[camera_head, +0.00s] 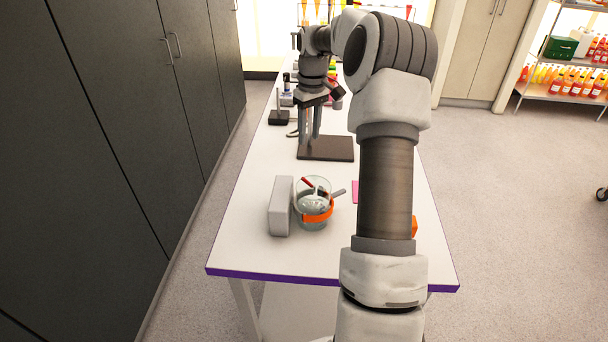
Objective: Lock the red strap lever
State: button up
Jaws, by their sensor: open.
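I cannot make out a red strap lever for certain. A dark flat base plate (338,151) lies on the white bench, with my gripper (310,132) pointing down over its left part. The two grey fingers are apart, with nothing visible between them. Whether they touch the plate is unclear. A small pink-red item (337,88) shows just behind the gripper, partly hidden by my arm, and its shape is unclear. A clear jar (311,222) with an orange band stands nearer, holding a red-ended tool (307,182) and other tools.
A grey block (281,206) stands left of the jar. A black stand (278,118) and small items are farther back on the white bench (262,258). My arm covers much of the bench's right side. Dark cabinets (100,130) line the left.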

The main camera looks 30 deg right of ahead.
jog(key=f, duration=1.4)
jog(key=shift+a+f, duration=0.1)
jog(key=shift+a, duration=0.3)
grip_shut()
